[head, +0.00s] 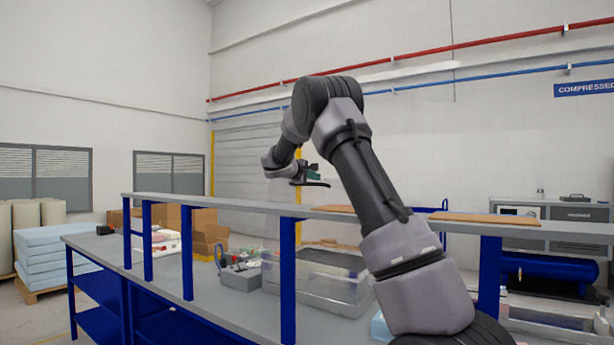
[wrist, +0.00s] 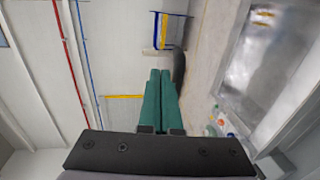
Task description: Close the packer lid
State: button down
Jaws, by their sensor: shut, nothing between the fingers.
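The packer appears to be the clear-walled box (head: 318,285) on the grey bench in the head view, partly hidden by a blue post and my arm. I cannot make out its lid clearly there. In the wrist view a grey-framed, see-through panel (wrist: 268,62) fills the right side; I cannot tell whether it is the lid or the box top.
A long grey shelf (head: 240,205) on blue posts (head: 288,280) runs in front of and above the bench. Cardboard boxes (head: 208,235) and a grey tool caddy (head: 240,278) stand left of the clear box. Brown boards (head: 485,218) lie on the shelf at right.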

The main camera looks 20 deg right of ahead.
aim_at(326, 180)
jog(key=x, duration=0.4)
jog(key=shift+w+d, duration=0.15)
jog(key=shift+d, duration=0.25)
jog(key=shift+w+d, duration=0.1)
